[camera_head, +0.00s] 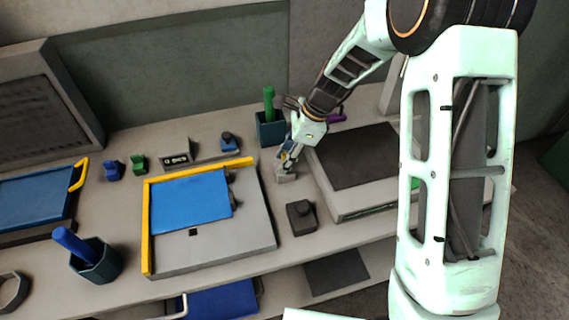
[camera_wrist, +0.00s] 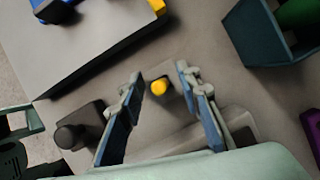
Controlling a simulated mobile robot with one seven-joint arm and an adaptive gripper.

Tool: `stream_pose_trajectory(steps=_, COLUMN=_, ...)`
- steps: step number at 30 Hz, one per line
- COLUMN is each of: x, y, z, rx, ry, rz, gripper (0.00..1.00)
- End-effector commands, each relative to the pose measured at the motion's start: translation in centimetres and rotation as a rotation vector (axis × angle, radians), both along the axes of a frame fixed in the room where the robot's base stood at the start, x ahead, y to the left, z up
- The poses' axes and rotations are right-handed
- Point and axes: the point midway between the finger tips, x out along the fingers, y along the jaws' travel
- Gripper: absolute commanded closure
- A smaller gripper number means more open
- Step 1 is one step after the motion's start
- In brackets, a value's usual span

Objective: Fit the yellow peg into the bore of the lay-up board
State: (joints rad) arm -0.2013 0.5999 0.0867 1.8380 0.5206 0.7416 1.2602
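The yellow peg (camera_wrist: 159,87) shows end-on in the wrist view, between the two fingers of my gripper (camera_wrist: 160,78). The fingers stand apart with a gap on both sides of the peg. In the head view my gripper (camera_head: 288,160) is low over a small grey block (camera_head: 285,177) on the bench; the peg itself cannot be made out there. The lay-up board (camera_head: 255,235) lies left of my gripper, with a yellow edge strip, a blue sheet and a small dark square opening (camera_head: 193,232). Its corner shows at upper left in the wrist view (camera_wrist: 95,55).
A dark knobbed block (camera_head: 301,217) stands between the board and a flat dark-topped case (camera_head: 355,160) at right. A teal cup with a green tool (camera_head: 270,130) stands just behind my gripper. Another cup (camera_head: 97,262) is at front left.

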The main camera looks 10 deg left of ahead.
Motion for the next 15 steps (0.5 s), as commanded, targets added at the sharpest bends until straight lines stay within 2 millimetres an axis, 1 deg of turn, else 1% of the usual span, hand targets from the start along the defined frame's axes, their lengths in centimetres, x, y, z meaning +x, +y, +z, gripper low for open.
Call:
stream_pose_trajectory(steps=1, x=0.01, y=-0.01, z=0.02, rx=0.0, ry=0.0, rz=0.0, gripper=0.69)
stream_pose_trajectory(steps=2, x=0.01, y=-0.01, z=0.01, rx=0.0, ry=0.0, rz=0.0, gripper=0.71)
stream_pose_trajectory(steps=10, x=0.03, y=-0.04, z=0.05, rx=0.0, ry=0.0, rz=0.0, gripper=1.0)
stream_pose_trajectory(steps=15, x=0.05, y=-0.04, z=0.08, rx=0.0, ry=-0.001, rz=0.0, gripper=1.0)
